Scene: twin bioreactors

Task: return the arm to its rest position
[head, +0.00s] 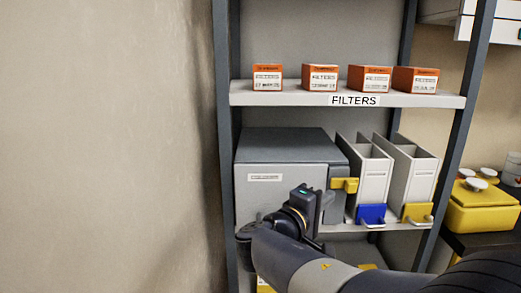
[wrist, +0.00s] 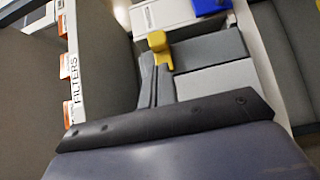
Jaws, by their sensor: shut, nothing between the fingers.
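My gripper (wrist: 155,84) shows in the wrist view with its two grey fingers close together, shut and empty. Beyond its fingertips is a yellow handle (wrist: 160,48) on a grey box; I cannot tell whether they touch. In the head view my arm (head: 305,262) reaches in from the lower right, its wrist bent up in front of the grey box (head: 265,160). The yellow handle (head: 345,185) shows just right of the wrist. The fingertips are hard to make out in the head view.
A rack holds orange filter boxes (head: 320,77) on its upper shelf (head: 290,98). Two white holders, one with a blue tab (head: 371,214) and one with a yellow tab (head: 416,212), stand right of the grey box. A yellow container (head: 480,213) sits at far right. A bare wall fills the left.

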